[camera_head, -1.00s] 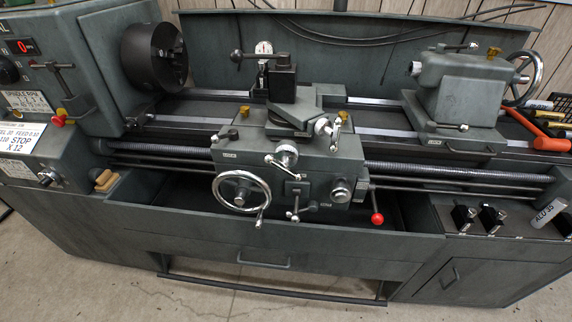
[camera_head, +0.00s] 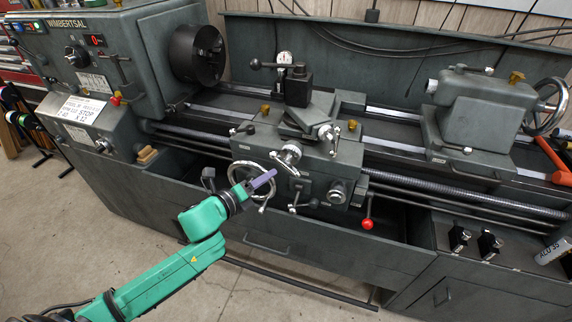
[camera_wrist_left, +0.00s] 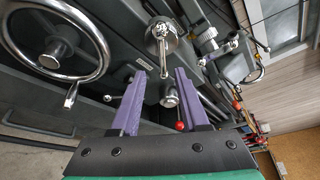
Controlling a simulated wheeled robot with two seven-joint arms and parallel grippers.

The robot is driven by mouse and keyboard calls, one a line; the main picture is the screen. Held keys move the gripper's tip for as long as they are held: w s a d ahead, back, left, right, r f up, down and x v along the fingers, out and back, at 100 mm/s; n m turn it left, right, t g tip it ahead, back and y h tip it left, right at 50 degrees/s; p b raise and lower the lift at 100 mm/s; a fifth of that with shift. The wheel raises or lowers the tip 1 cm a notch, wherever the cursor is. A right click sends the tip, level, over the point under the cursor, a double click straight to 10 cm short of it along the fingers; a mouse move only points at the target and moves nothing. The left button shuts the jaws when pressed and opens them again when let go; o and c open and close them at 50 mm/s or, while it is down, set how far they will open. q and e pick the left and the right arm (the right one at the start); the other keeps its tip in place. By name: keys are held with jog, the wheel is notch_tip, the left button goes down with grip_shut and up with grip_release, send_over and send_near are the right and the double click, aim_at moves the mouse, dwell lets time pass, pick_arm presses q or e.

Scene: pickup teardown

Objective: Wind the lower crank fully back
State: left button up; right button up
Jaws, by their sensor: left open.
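Two bright metal cranks sit on the lathe carriage. The lower crank (camera_head: 289,154) is on the carriage front. The upper crank (camera_head: 326,133) is above and to its right. In the left wrist view the lower crank (camera_wrist_left: 161,37) lies beyond the fingertips, its arm hanging downward. My left gripper (camera_head: 270,178) has purple fingers and is in front of the carriage, just below and left of the lower crank. Contact with the crank is not visible. My right gripper is out of view.
A large handwheel (camera_head: 247,178) is close beside the gripper, partly hidden by it; it also shows in the left wrist view (camera_wrist_left: 55,45). A red-knobbed lever (camera_head: 367,224) hangs right of the carriage. The open chip tray lies below, with floor in front.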

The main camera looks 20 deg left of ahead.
aim_at(284, 167)
pick_arm(q)
jog(key=x, duration=1)
jog(key=shift+d+p, duration=0.2)
jog(key=shift+p, duration=0.15)
jog(key=shift+s+r, duration=0.1)
grip_shut()
